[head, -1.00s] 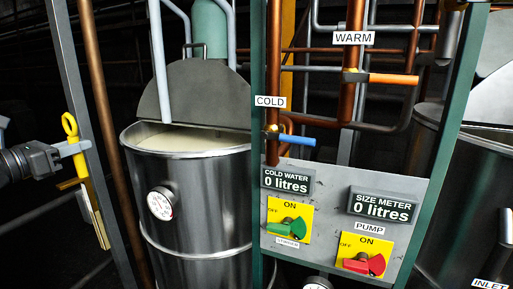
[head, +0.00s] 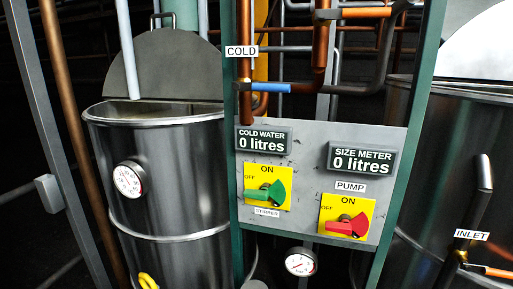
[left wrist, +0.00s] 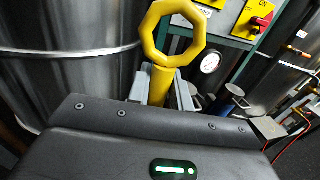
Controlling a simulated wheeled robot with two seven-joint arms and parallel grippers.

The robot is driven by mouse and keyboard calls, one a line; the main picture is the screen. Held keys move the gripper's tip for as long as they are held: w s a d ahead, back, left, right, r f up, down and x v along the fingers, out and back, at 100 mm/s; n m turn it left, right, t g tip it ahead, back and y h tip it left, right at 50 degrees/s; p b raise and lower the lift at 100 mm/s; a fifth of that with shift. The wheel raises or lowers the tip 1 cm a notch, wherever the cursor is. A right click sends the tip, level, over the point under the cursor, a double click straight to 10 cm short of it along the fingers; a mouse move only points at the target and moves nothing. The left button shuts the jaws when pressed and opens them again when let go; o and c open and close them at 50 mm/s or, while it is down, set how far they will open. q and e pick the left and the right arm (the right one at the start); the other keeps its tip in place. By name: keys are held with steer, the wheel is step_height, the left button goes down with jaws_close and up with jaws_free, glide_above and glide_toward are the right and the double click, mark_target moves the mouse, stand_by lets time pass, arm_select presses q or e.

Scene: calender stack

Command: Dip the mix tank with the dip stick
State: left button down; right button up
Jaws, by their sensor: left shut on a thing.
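The dip stick is yellow with a ring handle; in the head view only part of its ring (head: 147,281) shows at the bottom edge. In the left wrist view the ring (left wrist: 178,28) stands above my left gripper (left wrist: 166,88), which is shut on the yellow shaft just below it. The rest of the stick is hidden. A steel tank (head: 165,185) with a half-open top, a raised grey lid and a round dial stands at left in the head view. The ring appears in front of its lower wall, below the rim. My right gripper is not in view.
A grey panel (head: 308,226) with green and red switches stands right of the tank, on a green frame post (head: 243,170). A grey post (head: 50,130) and copper pipe (head: 75,130) stand at left. A second steel tank (head: 440,150) is at right.

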arm_select(q)
steer(key=shift+s+d+f, duration=0.2)
steer(key=shift+d+f, duration=0.1)
steer(key=shift+f, duration=0.45)
steer(key=shift+s+f+b, duration=0.1)
steer(key=shift+f+b, duration=0.2)
steer(key=shift+f, duration=0.05)
